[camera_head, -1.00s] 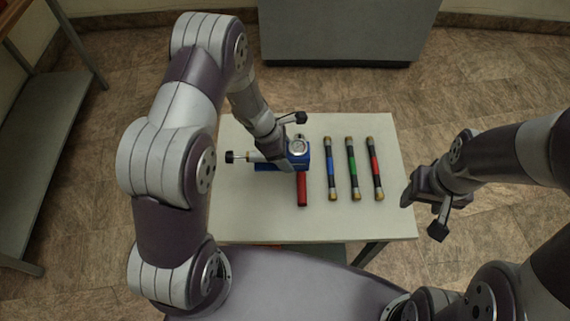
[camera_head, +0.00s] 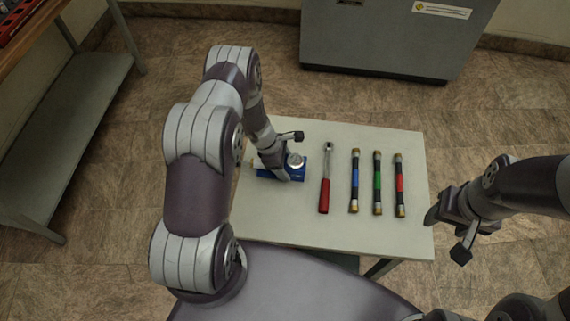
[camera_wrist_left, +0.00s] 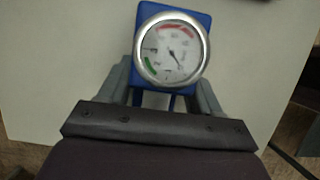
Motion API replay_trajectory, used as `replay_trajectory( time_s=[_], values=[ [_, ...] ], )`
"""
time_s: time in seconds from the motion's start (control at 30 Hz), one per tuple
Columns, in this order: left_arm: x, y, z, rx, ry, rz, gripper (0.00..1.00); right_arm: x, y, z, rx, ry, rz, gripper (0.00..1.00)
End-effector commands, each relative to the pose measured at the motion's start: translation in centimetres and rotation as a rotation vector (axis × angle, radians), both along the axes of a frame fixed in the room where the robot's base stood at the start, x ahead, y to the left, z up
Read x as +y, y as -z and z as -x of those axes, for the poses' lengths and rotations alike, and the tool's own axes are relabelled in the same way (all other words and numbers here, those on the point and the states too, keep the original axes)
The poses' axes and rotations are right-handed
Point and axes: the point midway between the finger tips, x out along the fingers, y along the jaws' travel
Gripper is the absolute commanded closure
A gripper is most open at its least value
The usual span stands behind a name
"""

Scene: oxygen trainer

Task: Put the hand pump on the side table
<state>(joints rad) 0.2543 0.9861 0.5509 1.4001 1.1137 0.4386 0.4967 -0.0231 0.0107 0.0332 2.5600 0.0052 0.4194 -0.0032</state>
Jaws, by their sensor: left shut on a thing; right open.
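The hand pump is a blue body with a round silver-rimmed gauge (camera_head: 297,161). It is at the left part of a small white table (camera_head: 300,225) in the head view; whether it touches the top or hangs just above it I cannot tell. My left gripper (camera_head: 281,172) is shut on the pump and hides part of it. In the left wrist view the gauge (camera_wrist_left: 172,48) faces the camera, with the blue body between the fingers. My right gripper (camera_head: 447,236) is open and empty, off the table's right edge.
A red-handled ratchet wrench (camera_head: 325,180) lies right of the pump. Blue-, green- and red-banded rods (camera_head: 377,183) lie beyond it. A grey cabinet (camera_head: 390,40) stands behind. A shelved bench (camera_head: 70,110) stands at the left, with a red item (camera_head: 20,15) on top.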

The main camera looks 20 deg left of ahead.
Motion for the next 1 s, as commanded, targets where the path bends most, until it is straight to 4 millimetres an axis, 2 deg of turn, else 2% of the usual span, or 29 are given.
replay_trajectory(
  time_s=[0.03, 0.07, 0.1, 0.13, 0.37, 0.53, 0.67, 0.9, 1.0],
  values=[
    [0.0, 0.3, -0.1, -0.001, 0.001, 0.0, 0.91, 0.0, 0.3, 0.0, 0.0, 0.0, 0.0, 0.44],
    [0.0, 0.2, 0.0, 0.0, 0.0, 0.0, 0.3, 0.0, 0.2, 0.0, 0.0, 0.0, 0.0, 0.44],
    [0.0, 0.2, 0.0, 0.0, 0.0, 0.0, 0.17, 0.0, 0.2, 0.0, 0.0, 0.0, 0.0, 0.44],
    [0.0, 0.2, 0.0, 0.0, 0.0, 0.0, 0.11, 0.0, 0.2, 0.0, 0.0, 0.0, 0.0, 0.44],
    [0.0, 0.1, 0.0, 0.0, 0.0, 0.0, 0.11, 0.0, 0.2, 0.0, 0.0, 0.0, 0.0, 0.44],
    [0.2, -0.7, 0.0, -0.001, 0.0, 0.0, 0.11, 0.0, -0.1, 0.0, 0.0, 0.0, 0.0, 0.44],
    [1.2, -3.1, 0.2, -0.003, -0.001, 0.0, 0.11, 0.0, 0.3, 0.0, 0.0, 0.0, 0.0, 0.44],
    [3.4, -8.6, 0.8, -0.004, -0.002, -0.001, 0.11, 0.0, 0.6, 0.0, 0.0, 0.0, 0.0, 0.44],
    [4.0, -10.1, 1.0, -0.002, -0.001, 0.0, 0.11, 0.0, 0.7, 0.0, 0.0, 0.0, 0.0, 0.44]
  ],
)
